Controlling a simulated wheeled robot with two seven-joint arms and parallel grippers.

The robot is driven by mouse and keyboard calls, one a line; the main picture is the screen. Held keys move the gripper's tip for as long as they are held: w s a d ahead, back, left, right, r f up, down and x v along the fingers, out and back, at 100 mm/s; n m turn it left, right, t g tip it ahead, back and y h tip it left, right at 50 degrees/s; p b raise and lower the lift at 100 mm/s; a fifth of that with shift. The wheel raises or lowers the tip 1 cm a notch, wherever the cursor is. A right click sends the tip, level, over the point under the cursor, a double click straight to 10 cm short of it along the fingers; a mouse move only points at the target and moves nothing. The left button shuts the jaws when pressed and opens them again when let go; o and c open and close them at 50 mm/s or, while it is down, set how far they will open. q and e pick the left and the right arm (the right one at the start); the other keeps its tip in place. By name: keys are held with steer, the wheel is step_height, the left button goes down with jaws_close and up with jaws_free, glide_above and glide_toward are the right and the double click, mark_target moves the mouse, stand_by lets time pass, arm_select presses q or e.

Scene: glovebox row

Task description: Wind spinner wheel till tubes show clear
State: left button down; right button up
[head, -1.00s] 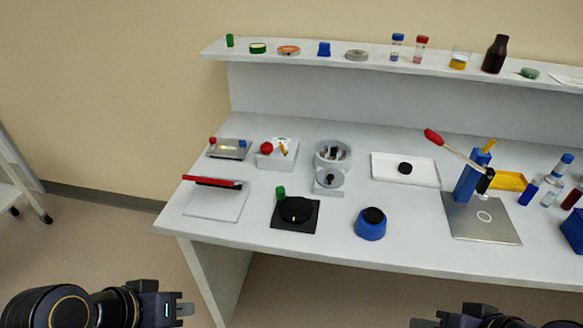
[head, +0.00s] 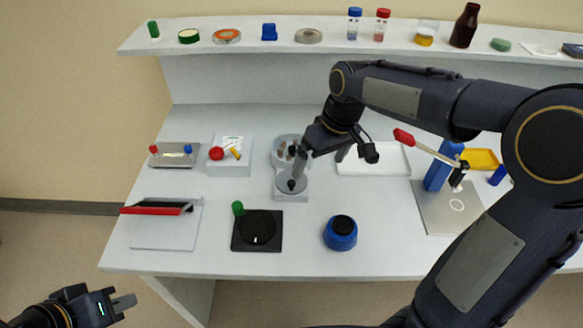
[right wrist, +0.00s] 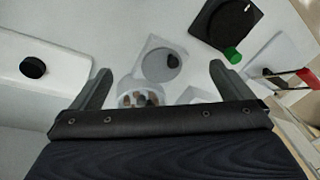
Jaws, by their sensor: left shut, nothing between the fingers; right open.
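The spinner (head: 281,194) is a pale grey device on the bench. It has a round bowl (head: 278,158) with several dark and brownish tubes at the back and a grey crank wheel (head: 300,187) with a black knob in front. My right gripper (head: 322,158) is open and empty above the spinner's right side, and one finger hides part of the bowl. In the right wrist view, the wheel (right wrist: 172,73) and bowl (right wrist: 124,101) show between the spread fingers (right wrist: 160,85), apart from them. The tubes' clarity cannot be told. My left gripper (head: 124,304) is shut and empty, off the bench's front-left.
A black square plate with a dial (head: 257,230) and a blue round pot (head: 340,233) stand in front of the spinner. A white box with a red knob (head: 230,165) is left of it. A white tray (head: 385,163) and a lever press (head: 438,170) are to the right.

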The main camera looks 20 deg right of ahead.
steer(key=n+g+h, duration=0.1)
steer(key=n+h, duration=0.1)
glide_toward(292, 178)
steer(key=shift+s+a+f+p, duration=0.25)
steer(key=shift+s+p, duration=0.05)
steer(key=shift+p, duration=0.15)
step_height(292, 178, down, 7)
steer(key=shift+f+p, duration=0.2)
steer(key=shift+p, duration=0.1)
steer(key=c, duration=1)
